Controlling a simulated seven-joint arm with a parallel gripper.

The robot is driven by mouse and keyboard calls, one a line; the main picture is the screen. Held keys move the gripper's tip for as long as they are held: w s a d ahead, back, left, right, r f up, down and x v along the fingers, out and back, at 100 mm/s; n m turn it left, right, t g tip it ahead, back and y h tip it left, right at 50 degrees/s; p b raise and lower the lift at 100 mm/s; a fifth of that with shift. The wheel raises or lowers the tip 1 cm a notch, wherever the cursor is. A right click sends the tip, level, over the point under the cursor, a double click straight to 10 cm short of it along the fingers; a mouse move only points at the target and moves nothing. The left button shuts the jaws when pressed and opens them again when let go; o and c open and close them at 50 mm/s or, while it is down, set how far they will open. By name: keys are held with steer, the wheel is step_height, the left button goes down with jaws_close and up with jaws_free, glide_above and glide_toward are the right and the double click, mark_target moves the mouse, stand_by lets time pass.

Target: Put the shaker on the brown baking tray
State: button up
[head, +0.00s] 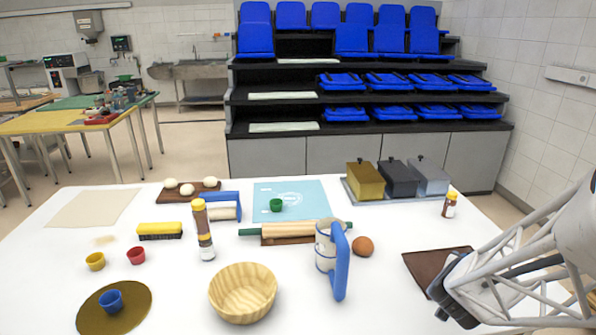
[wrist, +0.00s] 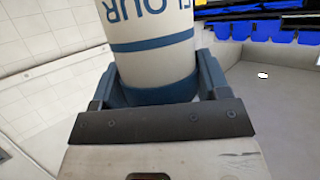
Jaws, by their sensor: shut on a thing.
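In the wrist view my gripper (wrist: 158,82) is shut on a white cylinder with blue bands and the letters "FLOUR", the shaker (wrist: 150,32). A flat dark brown baking tray (head: 428,262) lies on the white table at right, partly hidden by my arm.
A white jug with a blue handle (head: 340,262) and a brown ball (head: 363,246) stand left of the tray. A small bottle (head: 449,206) is behind it. A wooden bowl (head: 243,294), rolling pin (head: 290,230) and tall bottle (head: 204,232) are further left.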

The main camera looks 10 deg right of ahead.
steer(key=shift+w+d, duration=0.1)
steer(key=shift+w, duration=0.05)
steer(key=w+d+f, duration=0.1)
steer(key=w+d, duration=0.7)
steer(key=w, duration=0.5)
steer(key=shift+w+f, duration=0.25)
stand_by(0.3)
steer(key=shift+f, duration=0.1)
steer(key=shift+f, duration=1.65)
steer(key=shift+f, duration=0.1)
steer(key=o, duration=1)
steer(key=shift+o, duration=0.2)
